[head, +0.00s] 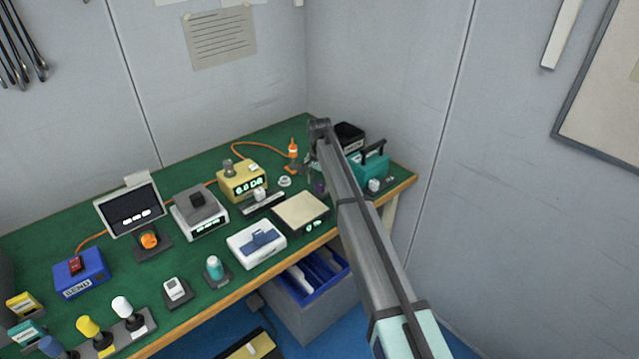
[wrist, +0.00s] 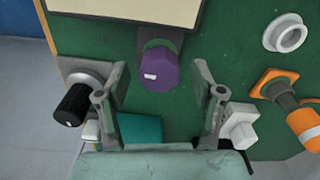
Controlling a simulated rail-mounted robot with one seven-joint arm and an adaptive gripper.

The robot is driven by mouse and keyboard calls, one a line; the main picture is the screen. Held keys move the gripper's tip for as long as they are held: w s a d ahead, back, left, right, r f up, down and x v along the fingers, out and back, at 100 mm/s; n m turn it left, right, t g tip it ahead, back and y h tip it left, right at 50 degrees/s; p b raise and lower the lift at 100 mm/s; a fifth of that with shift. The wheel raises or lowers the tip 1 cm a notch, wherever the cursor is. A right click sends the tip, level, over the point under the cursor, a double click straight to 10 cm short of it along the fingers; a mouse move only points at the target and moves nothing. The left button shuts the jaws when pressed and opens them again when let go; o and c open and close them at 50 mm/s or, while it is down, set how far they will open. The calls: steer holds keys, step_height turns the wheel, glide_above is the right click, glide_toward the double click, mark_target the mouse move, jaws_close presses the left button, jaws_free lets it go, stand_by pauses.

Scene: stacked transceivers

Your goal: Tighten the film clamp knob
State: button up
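A purple faceted knob (wrist: 160,68) with a small white mark stands on the green bench in the wrist view, beside a cream-topped box (wrist: 130,12). It is the likely film clamp knob, though no label shows. My gripper (wrist: 160,92) is open and empty, with one finger on each side of the knob and visible gaps to both. The knob also shows as a small purple patch (head: 319,187) beside my arm in the head view, where my arm hides most of the gripper.
A black-and-grey knob (wrist: 72,103) is left of my fingers and a white knob (wrist: 238,128) right. A white ring (wrist: 286,34) and an orange bottle-like item (wrist: 304,124) lie farther right. In the head view, a teal case (head: 370,165) stands close to my arm.

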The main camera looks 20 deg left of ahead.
mark_target(319, 184)
steer(key=shift+r, duration=0.15)
step_height(319, 184, up, 12)
stand_by(0.5)
steer(key=shift+s+f, duration=0.1)
steer(key=shift+f, duration=0.1)
